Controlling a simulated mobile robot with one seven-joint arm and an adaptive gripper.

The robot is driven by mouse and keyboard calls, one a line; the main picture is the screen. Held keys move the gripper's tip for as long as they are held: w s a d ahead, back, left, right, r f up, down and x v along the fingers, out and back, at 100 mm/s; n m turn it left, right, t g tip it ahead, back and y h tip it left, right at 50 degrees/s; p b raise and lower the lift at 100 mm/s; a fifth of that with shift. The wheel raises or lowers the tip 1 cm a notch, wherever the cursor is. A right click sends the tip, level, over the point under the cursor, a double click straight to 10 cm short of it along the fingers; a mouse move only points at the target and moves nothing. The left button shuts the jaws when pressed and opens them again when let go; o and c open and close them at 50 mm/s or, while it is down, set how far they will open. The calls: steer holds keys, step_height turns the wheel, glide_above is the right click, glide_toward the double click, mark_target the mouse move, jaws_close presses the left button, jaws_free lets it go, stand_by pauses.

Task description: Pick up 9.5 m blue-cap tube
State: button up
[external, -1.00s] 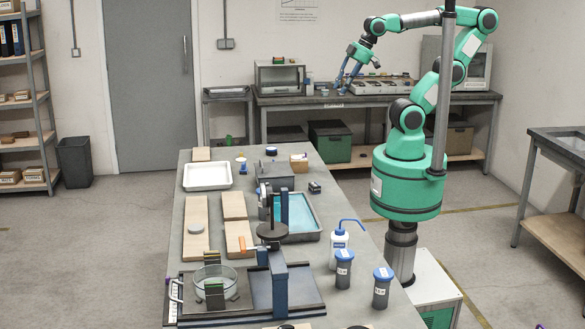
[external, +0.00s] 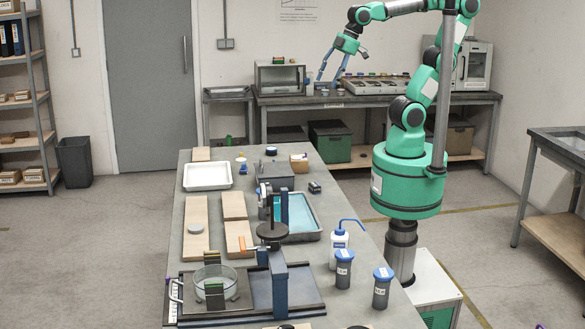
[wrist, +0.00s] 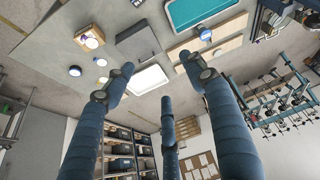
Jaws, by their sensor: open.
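Two dark, labelled containers with blue caps stand upright at the front right of the table in the external view, one farther back (external: 344,270) and one nearer (external: 382,289). Their labels are too small to read, so I cannot tell which, if either, is the 9.5 m tube. A small blue-topped item (external: 243,168) stands near the table's far end. My gripper (external: 329,77) is open and empty, raised high, well apart from these things. In the wrist view, my gripper (wrist: 157,75) shows its spread fingers with nothing between them.
A white tray (external: 207,185), wooden boards (external: 195,222), a teal-lined tray (external: 305,224) and a blue stand (external: 279,288) occupy the table. A wash bottle (external: 338,250) stands by the rear blue-capped container. A loaded bench (external: 430,97) stands against the back wall.

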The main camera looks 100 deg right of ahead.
steer(key=w+a+r+n+g+p, duration=0.25)
steer(key=w+a+n, duration=0.55)
steer(key=w+a, duration=0.75)
steer(key=w+a+f+n+p, duration=0.1)
steer(key=w+a+n, duration=0.1)
steer(key=a, duration=0.6)
steer(key=w+a+f+n+p, duration=0.1)
steer(key=w+a+f+n, duration=0.15)
steer(key=a, duration=0.55)
steer(key=w+a+f+n, duration=0.1)
steer(key=a+n, duration=0.1)
steer(key=a, duration=0.7)
steer(key=n+g+p, duration=0.3)
steer(key=n+p, duration=0.1)
steer(key=n, duration=0.9)
glide_above(385, 273)
steer(key=shift+t+h, duration=0.25)
steer(key=shift+h, duration=0.05)
step_height(385, 273, down, 27)
steer(key=shift+w+d+f, duration=0.1)
steer(key=shift+w+f, duration=0.05)
steer(key=shift+f, duration=0.1)
